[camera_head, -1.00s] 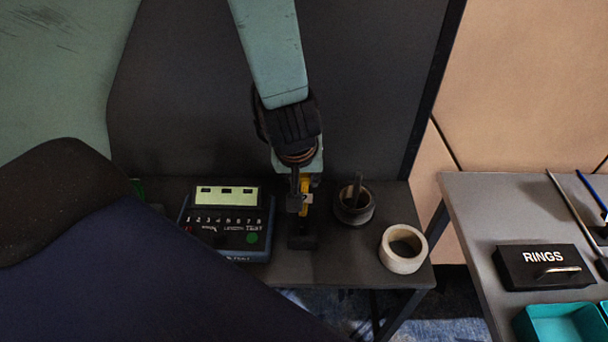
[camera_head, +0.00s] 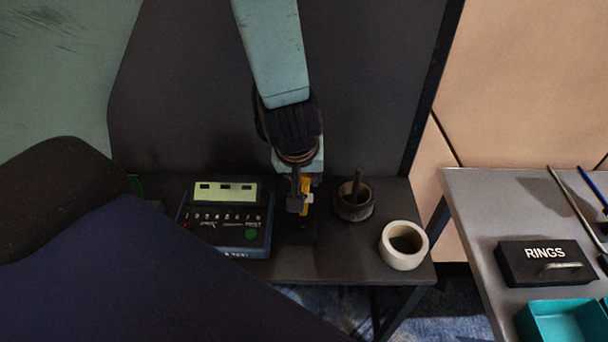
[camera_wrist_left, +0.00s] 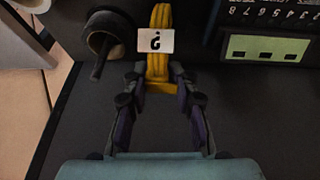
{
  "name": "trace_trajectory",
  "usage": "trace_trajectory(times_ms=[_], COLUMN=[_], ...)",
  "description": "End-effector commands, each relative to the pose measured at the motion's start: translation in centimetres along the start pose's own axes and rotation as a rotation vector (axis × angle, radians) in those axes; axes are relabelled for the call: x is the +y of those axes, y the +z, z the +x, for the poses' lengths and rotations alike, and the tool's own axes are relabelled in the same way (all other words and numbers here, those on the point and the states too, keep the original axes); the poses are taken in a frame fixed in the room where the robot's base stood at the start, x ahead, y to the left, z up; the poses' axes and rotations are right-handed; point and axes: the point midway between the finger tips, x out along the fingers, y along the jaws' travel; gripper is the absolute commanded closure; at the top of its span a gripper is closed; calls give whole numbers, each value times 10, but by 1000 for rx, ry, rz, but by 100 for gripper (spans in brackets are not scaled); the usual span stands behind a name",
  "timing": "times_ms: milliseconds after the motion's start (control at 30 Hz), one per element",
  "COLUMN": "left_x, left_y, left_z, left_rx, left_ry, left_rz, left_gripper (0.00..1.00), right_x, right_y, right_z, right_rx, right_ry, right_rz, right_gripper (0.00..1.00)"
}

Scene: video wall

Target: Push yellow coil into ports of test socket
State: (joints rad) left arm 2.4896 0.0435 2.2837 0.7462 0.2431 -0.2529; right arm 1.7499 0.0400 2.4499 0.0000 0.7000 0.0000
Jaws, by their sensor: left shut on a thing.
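The yellow coil (camera_head: 307,186) is a looped yellow bundle with a white tag. It stands upright between the fingers of my left gripper (camera_head: 303,200), which is shut on it. In the left wrist view the coil (camera_wrist_left: 159,75) sits between the fingers, its tag (camera_wrist_left: 155,41) bearing a dark mark like an upside-down question mark. Below the gripper is a dark patch (camera_head: 296,236) on the black table, perhaps the test socket; its ports cannot be made out. Whether the coil touches it is hidden. My right gripper is not in view.
A tester box (camera_head: 228,222) with a pale display stands left of the gripper. A dark cup (camera_head: 353,206) with a rod and a white tape roll (camera_head: 402,258) stand to its right. A grey table (camera_head: 470,217) holds the RINGS box (camera_head: 520,270) and a teal bin (camera_head: 530,318).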

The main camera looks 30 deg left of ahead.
Motion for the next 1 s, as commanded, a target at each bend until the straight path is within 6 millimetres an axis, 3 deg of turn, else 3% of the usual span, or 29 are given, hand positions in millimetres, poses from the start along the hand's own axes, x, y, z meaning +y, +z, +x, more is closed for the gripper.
trace_trajectory(times_ms=[1000], left_x=[-1], left_y=[2], left_z=[11], left_rx=[1], left_ry=[0], left_rz=[0], left_gripper=[100], right_x=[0], right_y=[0], right_z=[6], right_rx=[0], right_ry=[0], right_rz=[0], right_gripper=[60])
